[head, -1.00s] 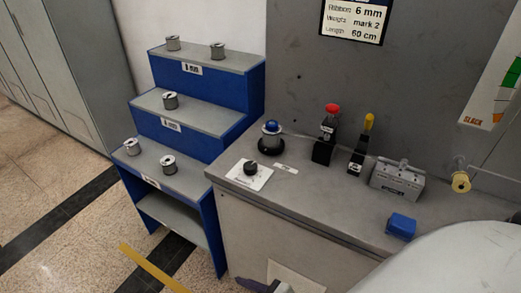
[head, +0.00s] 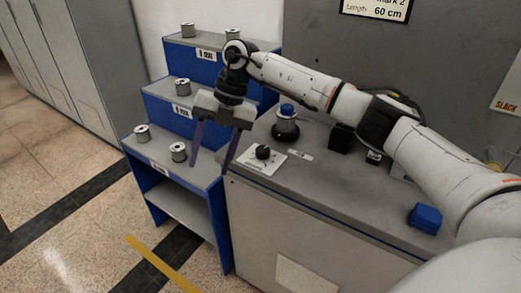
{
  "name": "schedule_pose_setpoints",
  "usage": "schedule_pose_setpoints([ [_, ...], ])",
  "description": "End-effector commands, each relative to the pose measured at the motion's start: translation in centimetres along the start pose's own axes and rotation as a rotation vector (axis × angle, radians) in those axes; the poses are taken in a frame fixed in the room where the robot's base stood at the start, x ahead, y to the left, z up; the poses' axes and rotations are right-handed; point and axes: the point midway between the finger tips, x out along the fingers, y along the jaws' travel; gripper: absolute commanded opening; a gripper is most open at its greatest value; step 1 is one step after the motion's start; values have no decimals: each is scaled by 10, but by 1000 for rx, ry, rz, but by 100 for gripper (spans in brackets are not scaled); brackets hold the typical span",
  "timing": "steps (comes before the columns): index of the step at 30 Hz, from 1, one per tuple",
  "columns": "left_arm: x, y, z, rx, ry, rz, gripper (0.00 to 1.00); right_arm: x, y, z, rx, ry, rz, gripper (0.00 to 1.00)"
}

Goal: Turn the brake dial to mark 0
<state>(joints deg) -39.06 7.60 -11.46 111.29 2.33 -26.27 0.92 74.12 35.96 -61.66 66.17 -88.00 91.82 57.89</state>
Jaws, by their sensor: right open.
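The brake dial (head: 263,152) is a black knob on a white plate (head: 270,163) near the left front corner of the grey bench top. The marks on the plate are too small to read. My right gripper (head: 210,166) is open and empty, its two purple fingers pointing down. It is to the left of the dial, in front of the blue shelf, and apart from the dial. My right arm reaches across from the right and hides parts of the bench. My left gripper is not in view.
A blue-topped black post (head: 286,125) stands behind the dial. A blue block (head: 425,216) lies at the right of the bench (head: 330,203). A stepped blue shelf (head: 188,203) with several metal spools stands left of the bench. Floor at the left is clear.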

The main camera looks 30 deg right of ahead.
Motion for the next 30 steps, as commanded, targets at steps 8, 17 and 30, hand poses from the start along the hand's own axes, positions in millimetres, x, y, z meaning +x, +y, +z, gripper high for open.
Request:
schedule_pose_setpoints([
  [8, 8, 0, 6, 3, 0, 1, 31, -120, -82, 50, 266, -254, -289, 49],
  [17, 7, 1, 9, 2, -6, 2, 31, -100, -102, 58, 296, -271, -317, 49],
  [30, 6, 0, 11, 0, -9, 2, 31, -41, -122, 72, 292, -272, -312, 49],
])
